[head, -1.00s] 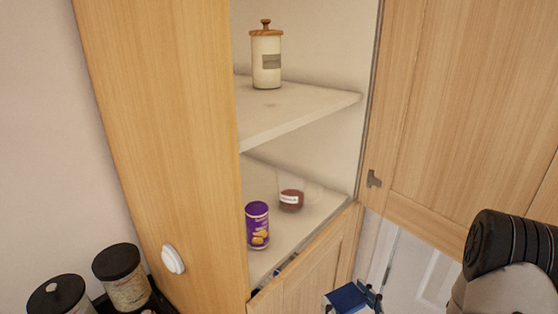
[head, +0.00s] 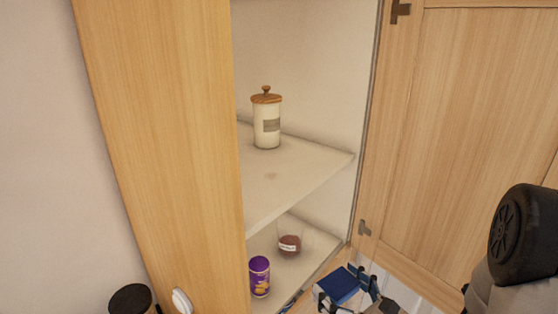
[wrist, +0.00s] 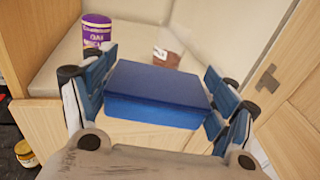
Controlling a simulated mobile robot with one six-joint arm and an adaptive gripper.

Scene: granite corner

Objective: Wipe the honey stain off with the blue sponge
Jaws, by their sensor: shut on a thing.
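The blue sponge (head: 338,282) is held between the fingers of my gripper (head: 350,288), low in the head view in front of the open cabinet. In the wrist view the sponge (wrist: 155,92) is a flat blue block, with a gripper finger on each side (wrist: 160,95). A small faint brownish spot (head: 271,176) shows on the upper shelf (head: 305,185), in front of a jar. It may be the honey stain; it is too faint to be sure. The sponge is apart from this spot, lower and to its right.
A white jar with a wooden lid (head: 267,125) stands on the upper shelf. A purple can (head: 260,277) and a clear container with brown contents (head: 289,240) stand on the lower shelf. The open cabinet door (head: 460,130) bounds the right; a wooden side panel (head: 165,120) bounds the left.

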